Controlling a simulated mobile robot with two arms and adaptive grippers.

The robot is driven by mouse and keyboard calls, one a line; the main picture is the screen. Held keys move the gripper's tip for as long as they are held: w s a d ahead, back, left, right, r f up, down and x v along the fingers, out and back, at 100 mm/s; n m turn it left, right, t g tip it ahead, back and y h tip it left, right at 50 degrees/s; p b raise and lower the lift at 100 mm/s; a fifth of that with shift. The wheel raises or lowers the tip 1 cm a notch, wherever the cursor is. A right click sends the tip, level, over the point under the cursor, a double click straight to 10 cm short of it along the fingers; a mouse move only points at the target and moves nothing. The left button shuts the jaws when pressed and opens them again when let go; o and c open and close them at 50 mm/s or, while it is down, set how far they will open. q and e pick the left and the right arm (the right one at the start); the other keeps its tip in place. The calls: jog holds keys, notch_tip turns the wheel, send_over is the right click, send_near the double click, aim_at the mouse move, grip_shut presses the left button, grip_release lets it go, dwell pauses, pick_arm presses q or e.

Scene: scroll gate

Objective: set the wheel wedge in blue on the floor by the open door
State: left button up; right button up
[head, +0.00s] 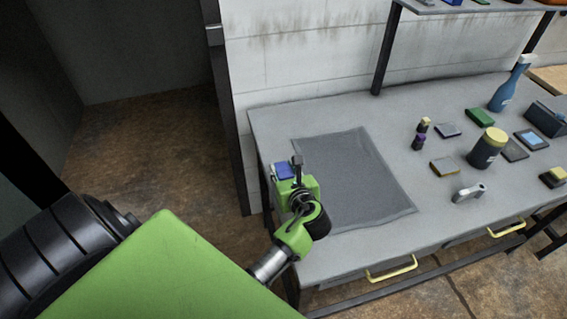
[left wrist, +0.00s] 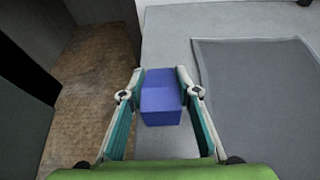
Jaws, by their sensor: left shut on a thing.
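The blue wheel wedge (left wrist: 160,100) sits between the two fingers of my left gripper (left wrist: 161,82), which is shut on it. In the head view the wedge (head: 284,170) shows as a small blue patch beyond the gripper, at the left end of the grey workbench (head: 275,122). I cannot tell whether the wedge touches the bench top. The doorway's brown floor (head: 150,135) lies left of the bench, and it also shows in the left wrist view (left wrist: 92,85). My right gripper is not in view.
A grey mat (head: 355,180) lies on the bench right of my gripper. A blue bottle (head: 503,92), a dark jar with a yellow lid (head: 487,148) and several small items stand further right. A dark door post (head: 228,110) rises beside the bench. The doorway floor looks clear.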

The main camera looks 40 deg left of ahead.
pick_arm(q)
jog(key=shift+f, duration=1)
jog(key=shift+f, duration=0.1)
jog(key=o, duration=1.3)
jog(key=shift+s, duration=0.1)
jog(key=shift+o, duration=0.2)
